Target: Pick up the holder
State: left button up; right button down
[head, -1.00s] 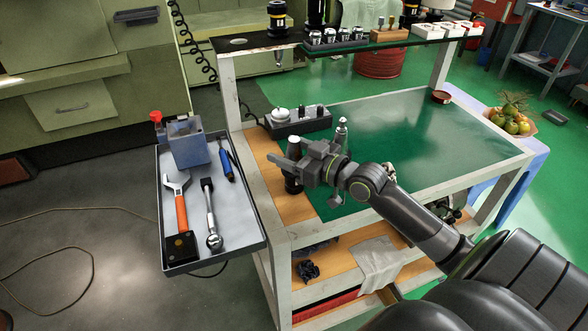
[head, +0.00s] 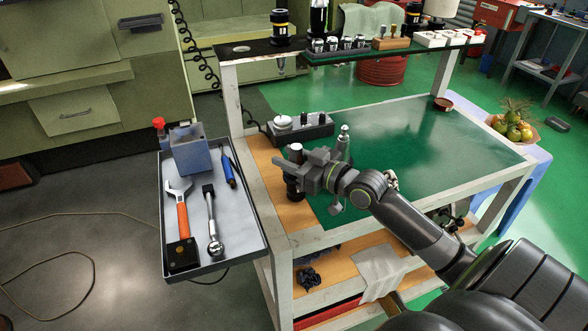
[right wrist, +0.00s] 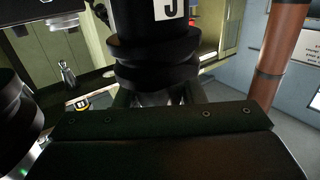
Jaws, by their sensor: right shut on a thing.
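A dark holder (head: 294,189) is upright at the left end of the cart's worktop, over the wooden strip. My right gripper (head: 288,170) is shut on it around its middle and partly hides it. The pale top of the holder shows above the fingers. I cannot tell whether its base touches the wood. In the right wrist view the black ringed holder (right wrist: 150,38) with a white label stands right in front of the gripper. My left gripper is not in view.
A side tray (head: 240,232) holds a wrench, a ratchet and a blue-grey box. A dark block with a dial (head: 300,127) and a small metal piece (head: 344,138) stand nearby. More holders (head: 279,30) stand on the upper shelf. The green mat (head: 420,135) is mostly clear.

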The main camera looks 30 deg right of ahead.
notch_tip(320, 180, up, 9)
jog(key=shift+f+p, duration=0.1)
jog(key=shift+p, duration=1.05)
jog(key=shift+r, duration=0.75)
notch_tip(320, 180, up, 3)
jog(key=p, duration=0.2)
jog(key=shift+f+p, duration=0.2)
jog(key=shift+p, duration=0.15)
